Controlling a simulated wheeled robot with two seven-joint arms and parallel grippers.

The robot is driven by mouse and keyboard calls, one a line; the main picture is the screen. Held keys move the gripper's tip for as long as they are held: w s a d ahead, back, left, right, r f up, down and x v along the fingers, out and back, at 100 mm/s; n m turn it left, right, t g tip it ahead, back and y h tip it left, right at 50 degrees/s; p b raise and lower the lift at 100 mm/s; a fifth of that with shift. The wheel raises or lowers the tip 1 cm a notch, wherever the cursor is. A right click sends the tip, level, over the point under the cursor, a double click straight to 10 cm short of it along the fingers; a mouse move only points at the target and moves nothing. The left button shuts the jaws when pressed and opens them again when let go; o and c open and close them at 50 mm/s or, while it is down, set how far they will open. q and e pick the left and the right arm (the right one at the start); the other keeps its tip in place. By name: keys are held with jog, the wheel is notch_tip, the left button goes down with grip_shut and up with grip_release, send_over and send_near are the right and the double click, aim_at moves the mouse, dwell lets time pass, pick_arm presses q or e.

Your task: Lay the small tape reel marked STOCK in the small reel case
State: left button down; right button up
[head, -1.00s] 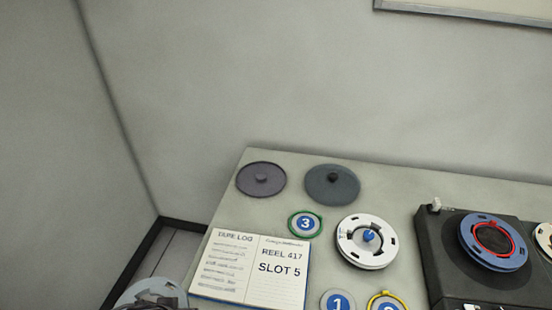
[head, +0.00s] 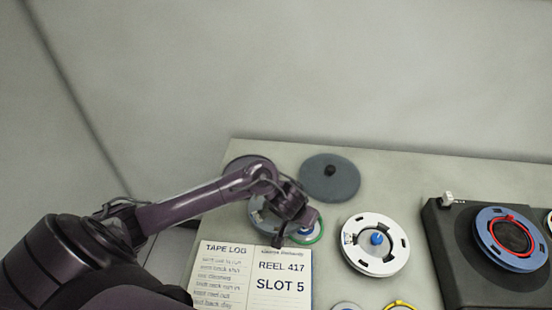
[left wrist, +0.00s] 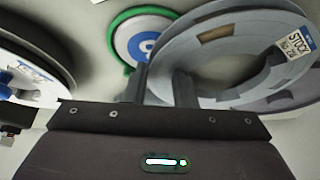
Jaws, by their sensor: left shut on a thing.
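My left gripper (head: 293,225) is over the table, between the log book and the round cases. It is shut on the rim of a small grey reel, whose label reads STOCK in the left wrist view (left wrist: 285,78). In the head view the grey reel (head: 258,217) is partly hidden by my gripper. A round, dark grey shallow piece, which looks like the small reel case (head: 236,163), lies at the table's back left, partly hidden by my arm. A round blue-grey disc with a black knob (head: 345,181) lies to its right. My right gripper is not in view.
A green-rimmed disc (head: 316,235) lies under my gripper. A white reel on a blue hub (head: 360,255) is right of it, and a black tape machine with a blue reel (head: 490,222) is further right. An open log book (head: 222,280) lies in front.

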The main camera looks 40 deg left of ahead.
pick_arm(q)
jog(key=w+a, duration=0.2)
jog(key=a, duration=0.1)
jog(key=w+a+r+n+y, duration=0.1)
jog(key=w+a, duration=0.1)
jog(key=w+a+r+n+b, duration=0.1)
jog(key=w+a, duration=0.1)
jog(key=a, duration=0.1)
jog(key=shift+w+a, duration=0.3)
jog(key=w+a+n, duration=0.1)
jog(key=a, duration=0.1)
jog(key=w+a+r+n+y+b, duration=0.1)
jog(key=a, duration=0.2)
jog(key=w+a+r+b, duration=0.1)
jog(key=a, duration=0.2)
jog(key=shift+w+a+n, duration=0.15)
jog(key=shift+w+n, duration=0.1)
jog(key=shift+n, duration=0.15)
notch_tip(320, 180, down, 3)
jog(key=b, duration=0.4)
jog(key=shift+f+b, duration=0.4)
jog(key=shift+b, duration=0.2)
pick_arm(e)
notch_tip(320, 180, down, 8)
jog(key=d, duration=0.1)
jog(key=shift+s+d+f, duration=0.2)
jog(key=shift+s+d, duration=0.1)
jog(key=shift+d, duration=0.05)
